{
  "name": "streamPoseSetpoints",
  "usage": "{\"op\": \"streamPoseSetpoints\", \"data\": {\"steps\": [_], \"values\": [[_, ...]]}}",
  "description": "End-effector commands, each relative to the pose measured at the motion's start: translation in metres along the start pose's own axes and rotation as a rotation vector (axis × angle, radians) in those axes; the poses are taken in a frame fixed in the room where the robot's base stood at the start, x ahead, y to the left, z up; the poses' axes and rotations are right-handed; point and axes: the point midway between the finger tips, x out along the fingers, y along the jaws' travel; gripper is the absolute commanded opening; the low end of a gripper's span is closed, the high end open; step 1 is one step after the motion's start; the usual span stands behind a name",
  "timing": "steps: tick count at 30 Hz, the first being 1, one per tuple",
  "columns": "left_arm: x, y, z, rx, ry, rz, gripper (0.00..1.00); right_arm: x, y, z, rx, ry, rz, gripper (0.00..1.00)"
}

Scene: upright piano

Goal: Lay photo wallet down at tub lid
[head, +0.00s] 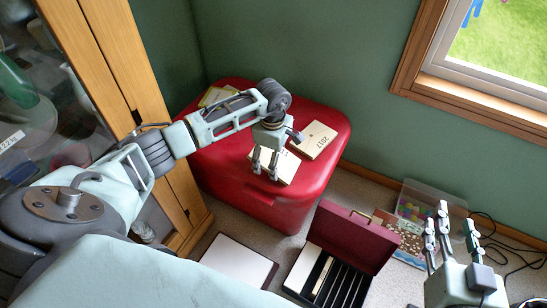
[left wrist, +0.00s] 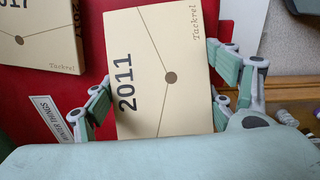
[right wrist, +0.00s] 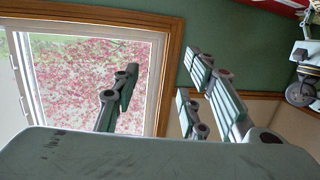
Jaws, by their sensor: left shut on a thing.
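The red tub's lid (head: 232,140) lies below my left arm. My left gripper (head: 266,166) is shut on a cream photo wallet (head: 287,167), low over the front part of the lid. In the left wrist view this wallet (left wrist: 165,70) reads "2011" and "Tackrel", with fingers at both sides. I cannot tell whether it touches the lid. A second cream wallet marked "2017" (head: 314,140) lies on the lid to the right; it also shows in the left wrist view (left wrist: 40,35). My right gripper (head: 450,238) is open and empty at the lower right.
A yellow-green item (head: 217,96) lies at the lid's back left. An open dark red case (head: 352,236) with slots stands on the floor in front. A white panel (head: 238,262), a clear box (head: 428,198) and cables (head: 510,245) are nearby. A wooden cabinet (head: 125,75) stands left.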

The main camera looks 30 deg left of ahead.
Motion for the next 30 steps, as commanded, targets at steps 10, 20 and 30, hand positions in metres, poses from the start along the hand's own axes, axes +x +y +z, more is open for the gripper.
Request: {"op": "streamPoseSetpoints", "data": {"steps": [10, 20, 30], "values": [[0.001, 0.000, 0.000, -0.001, 0.000, 0.000, 0.96, 0.000, 0.000, -0.004, 0.001, 0.018, -0.001, 0.40], [0.001, 0.000, 0.000, 0.000, 0.000, 0.000, 0.96, 0.000, -0.001, -0.003, 0.001, 0.014, -0.001, 0.40], [-0.032, 0.001, 0.000, 0.000, 0.000, 0.004, 0.96, -0.011, 0.005, 0.039, -0.001, -0.208, 0.010, 0.40]]}}
